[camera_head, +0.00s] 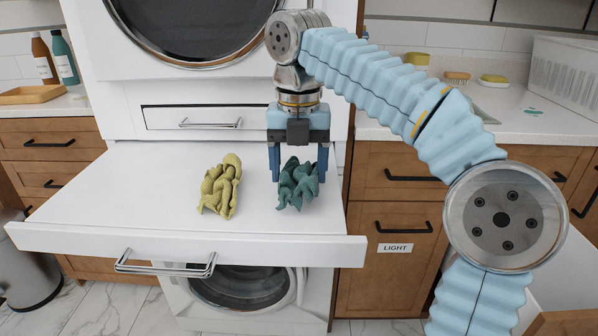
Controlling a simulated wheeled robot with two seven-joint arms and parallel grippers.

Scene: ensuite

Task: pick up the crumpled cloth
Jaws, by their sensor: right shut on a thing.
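Two crumpled cloths rest on the white pull-out shelf (130,200) between the two machines. The teal crumpled cloth (297,186) is on the right and the yellow crumpled cloth (220,187) is on the left. My right gripper (298,172) points straight down over the teal cloth. Its blue fingers are on either side of the cloth's upper part and shut on it. The cloth's base appears to be at the shelf surface; I cannot tell if there is a gap. My left gripper is not in view.
A washer door (240,286) is below the shelf and a shelf handle (166,264) sticks out in front. Wooden cabinets flank both sides, one labelled LIGHT (395,248). A white basket (566,72) and sponges stand on the right counter. Bottles and a wooden tray (32,94) are at left.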

